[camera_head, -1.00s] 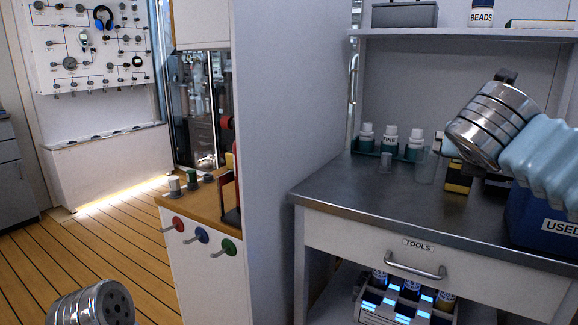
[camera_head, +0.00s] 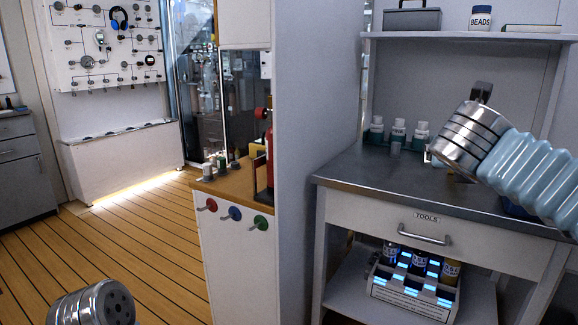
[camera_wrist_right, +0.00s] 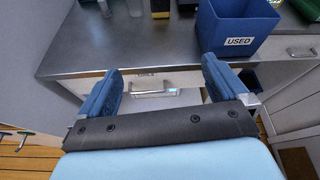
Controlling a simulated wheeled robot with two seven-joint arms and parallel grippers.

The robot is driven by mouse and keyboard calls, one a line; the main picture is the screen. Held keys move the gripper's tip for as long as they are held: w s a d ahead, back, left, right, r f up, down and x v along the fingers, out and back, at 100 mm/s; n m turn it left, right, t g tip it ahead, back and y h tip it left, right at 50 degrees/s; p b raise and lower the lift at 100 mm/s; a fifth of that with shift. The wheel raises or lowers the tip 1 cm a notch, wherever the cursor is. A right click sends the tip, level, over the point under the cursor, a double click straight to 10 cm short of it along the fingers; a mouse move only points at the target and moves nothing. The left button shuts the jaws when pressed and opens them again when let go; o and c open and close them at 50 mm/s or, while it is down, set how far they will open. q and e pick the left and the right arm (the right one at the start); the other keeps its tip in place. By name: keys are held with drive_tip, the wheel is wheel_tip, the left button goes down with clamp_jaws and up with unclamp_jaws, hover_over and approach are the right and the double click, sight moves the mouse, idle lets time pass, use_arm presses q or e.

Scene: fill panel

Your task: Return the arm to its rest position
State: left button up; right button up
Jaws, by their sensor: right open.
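My right arm, in a light blue ribbed sleeve with a silver wrist, comes in from the right in the head view. The bench edge and drawer handle show beyond the fingers. A silver part of my left arm shows at the bottom left of the head view; its gripper is out of frame.
A metal workbench (camera_head: 340,176) has a TOOLS drawer (camera_head: 400,220) and a rack of bottles (camera_head: 412,302) below. Bottles (camera_head: 398,132) stand on top. A blue USED bin (camera_wrist_right: 232,35) sits on the bench. A grey partition (camera_head: 312,90) stands left. Wooden floor (camera_head: 140,250) is clear.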

drive_tip(key=w+a+f+n, duration=0.2)
drive_tip(key=w+f+n, duration=0.55)
drive_tip(key=f, duration=0.35)
drive_tip(key=w+a+f+n+y, duration=0.1)
drive_tip(key=a+f+n, duration=0.1)
drive_tip(key=f+n, duration=0.5)
drive_tip(key=w+a+f+n+y, duration=0.2)
drive_tip(key=f, duration=0.8)
drive_tip(key=w+a+f+n+y, duration=0.1)
drive_tip(key=a+f+n, duration=0.3)
drive_tip(key=f, duration=0.5)
drive_tip(key=s+a+f+n+g+y, duration=0.25)
drive_tip(key=s+f+n, duration=0.35)
drive_tip(key=f, duration=0.5)
drive_tip(key=s+a+f+n+g+y, duration=0.25)
drive_tip(key=s+f+n, duration=0.35)
drive_tip(key=f, duration=0.5)
drive_tip(key=s+a+f+n+g+y, duration=0.1)
drive_tip(key=s+f+n+g, duration=0.1)
drive_tip(key=s, duration=0.4)
drive_tip(key=s+a+f+n+g, duration=0.1)
drive_tip(key=s+a+f+n, duration=0.1)
drive_tip(key=s+f, duration=0.2)
drive_tip(key=s+a+f+n+g+y, duration=0.1)
drive_tip(key=s+a+f+n+g, duration=0.1)
drive_tip(key=s, duration=0.7)
drive_tip(key=shift+f+g+y, duration=0.3)
drive_tip(key=shift+f, duration=0.2)
